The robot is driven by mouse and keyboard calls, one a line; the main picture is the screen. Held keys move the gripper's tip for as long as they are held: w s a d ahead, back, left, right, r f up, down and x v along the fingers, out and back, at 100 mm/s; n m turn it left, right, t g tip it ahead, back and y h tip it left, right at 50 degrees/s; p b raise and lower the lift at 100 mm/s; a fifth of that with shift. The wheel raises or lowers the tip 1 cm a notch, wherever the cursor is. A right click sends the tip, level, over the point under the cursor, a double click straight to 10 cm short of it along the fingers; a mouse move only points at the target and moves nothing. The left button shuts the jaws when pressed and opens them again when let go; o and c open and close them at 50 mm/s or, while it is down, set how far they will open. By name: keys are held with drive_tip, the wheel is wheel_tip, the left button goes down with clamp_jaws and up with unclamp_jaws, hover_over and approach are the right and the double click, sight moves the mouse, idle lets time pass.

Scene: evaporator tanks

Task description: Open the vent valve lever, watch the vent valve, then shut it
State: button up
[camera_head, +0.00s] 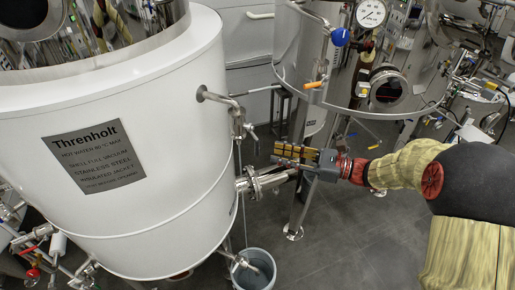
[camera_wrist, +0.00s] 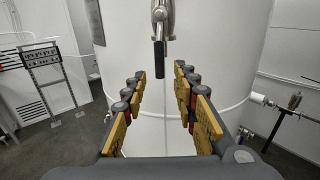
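The likely vent valve (camera_head: 238,122) hangs from a bent steel pipe on the right side of the large white tank (camera_head: 190,170). Its lever (camera_head: 254,136) slants down to the right. In the wrist view the valve (camera_wrist: 162,15) is at top centre, with a black lever grip (camera_wrist: 159,60) pointing down. My gripper (camera_head: 277,153) is to the right of the valve, fingers toward the tank. In the wrist view my gripper (camera_wrist: 160,76) is open and empty, its fingers apart on either side below the lever grip. I cannot tell the exact gap between them.
A flanged pipe (camera_head: 268,181) juts from the tank just below my gripper. A grey bucket (camera_head: 255,268) stands under a lower outlet (camera_head: 238,260). A steel tank with a gauge (camera_head: 371,13) and a blue-handled valve (camera_head: 340,37) stands behind. Grey floor (camera_head: 350,245) is clear at lower right.

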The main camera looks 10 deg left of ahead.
sight(257, 149)
drive_tip(key=a, duration=0.2)
drive_tip(key=a+p, duration=0.1)
drive_tip(key=a, duration=0.2)
drive_tip(key=w+a, duration=0.1)
drive_tip(key=a, duration=0.1)
drive_tip(key=shift+a, duration=0.4)
drive_tip(key=c, duration=0.3)
drive_tip(key=c, duration=0.4)
clamp_jaws()
